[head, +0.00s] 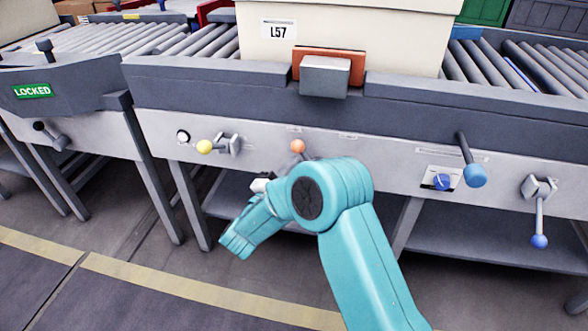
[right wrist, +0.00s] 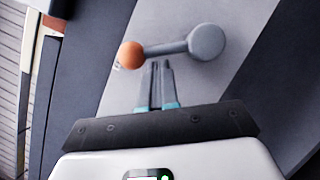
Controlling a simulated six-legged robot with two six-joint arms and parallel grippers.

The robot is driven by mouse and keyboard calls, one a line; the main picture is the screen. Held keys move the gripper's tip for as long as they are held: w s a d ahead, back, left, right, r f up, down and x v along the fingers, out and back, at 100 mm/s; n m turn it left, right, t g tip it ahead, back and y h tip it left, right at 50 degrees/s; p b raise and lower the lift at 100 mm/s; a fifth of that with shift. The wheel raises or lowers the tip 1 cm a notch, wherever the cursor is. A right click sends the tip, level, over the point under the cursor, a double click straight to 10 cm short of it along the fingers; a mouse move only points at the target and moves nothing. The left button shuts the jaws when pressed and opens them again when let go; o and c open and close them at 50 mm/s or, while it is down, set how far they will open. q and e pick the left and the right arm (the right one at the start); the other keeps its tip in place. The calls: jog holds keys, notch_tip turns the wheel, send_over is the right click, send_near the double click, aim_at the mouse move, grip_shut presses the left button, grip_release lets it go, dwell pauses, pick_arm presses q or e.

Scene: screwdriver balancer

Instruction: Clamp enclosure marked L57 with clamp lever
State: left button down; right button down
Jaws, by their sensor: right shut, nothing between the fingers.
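The cream enclosure (head: 375,35) marked L57 (head: 278,29) stands on the roller conveyor. A grey clamp pad (head: 325,76) with an orange-brown part (head: 330,55) is at its front; I cannot tell if it presses on the enclosure. An orange-knobbed lever (head: 298,146) is on the panel below, mostly hidden by my right arm. In the right wrist view the orange knob (right wrist: 131,54) and grey pivot (right wrist: 207,42) both show. My right gripper (right wrist: 161,66) is shut and empty, its tips beside the lever's shaft; contact is unclear. My left gripper is not in view.
Other controls on the panel are a yellow-knobbed lever (head: 205,147), a blue-ended handle (head: 475,176), a blue dial (head: 442,182) and a blue-knobbed lever (head: 539,241). A station at left shows a green LOCKED sign (head: 33,91). The floor in front is clear.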

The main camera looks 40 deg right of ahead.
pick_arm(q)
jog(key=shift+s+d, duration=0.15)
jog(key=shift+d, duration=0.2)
pick_arm(e)
jog(key=shift+d+r, duration=0.1)
jog(key=shift+r, duration=0.15)
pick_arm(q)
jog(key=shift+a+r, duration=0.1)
pick_arm(e)
jog(key=shift+s, duration=0.1)
